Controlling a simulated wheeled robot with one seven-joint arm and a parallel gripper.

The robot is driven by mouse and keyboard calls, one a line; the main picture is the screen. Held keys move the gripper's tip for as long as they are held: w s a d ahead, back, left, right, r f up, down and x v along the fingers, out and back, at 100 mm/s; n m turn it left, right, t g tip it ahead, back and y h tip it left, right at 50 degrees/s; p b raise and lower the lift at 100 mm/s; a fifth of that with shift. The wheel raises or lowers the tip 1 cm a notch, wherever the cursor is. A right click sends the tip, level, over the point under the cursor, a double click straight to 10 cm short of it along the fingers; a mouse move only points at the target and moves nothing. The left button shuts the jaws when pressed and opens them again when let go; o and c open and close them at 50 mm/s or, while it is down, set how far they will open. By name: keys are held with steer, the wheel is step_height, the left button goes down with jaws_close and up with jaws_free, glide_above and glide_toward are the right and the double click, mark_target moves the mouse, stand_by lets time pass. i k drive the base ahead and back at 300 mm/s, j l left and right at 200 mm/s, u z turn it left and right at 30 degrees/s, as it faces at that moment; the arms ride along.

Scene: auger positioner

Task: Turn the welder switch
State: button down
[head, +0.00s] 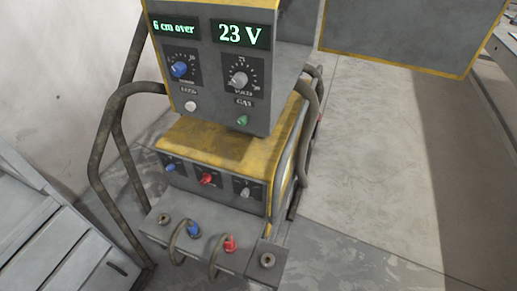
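The welder stands in the middle of the head view. Its lower yellow-topped unit (222,146) carries a small blue knob (170,167), a red switch (207,178) and a grey knob (245,192) in a row. The upper control box (212,92) has displays reading "6 cm over" and "23 V". Below them are a blue knob (180,69), a grey volts knob (239,79), a white button (190,106) and a green button (242,120). No label clearly marks which control is the welder switch. My gripper is not in view.
Blue (194,229) and red (230,244) cable plugs sit on a front ledge. A bent tubular rail (97,160) runs along the left side. A grey slatted object (40,235) is at lower left. The concrete floor (365,170) at right is clear.

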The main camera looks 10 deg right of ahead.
mark_target(208, 177)
steer(key=i+j, duration=0.2)
steer(key=j, duration=0.2)
steer(key=i+j+u, duration=0.15)
steer(key=j, duration=0.2)
steer(key=i+j, duration=0.25)
steer(key=j+u, duration=0.05)
steer(key=j, duration=0.05)
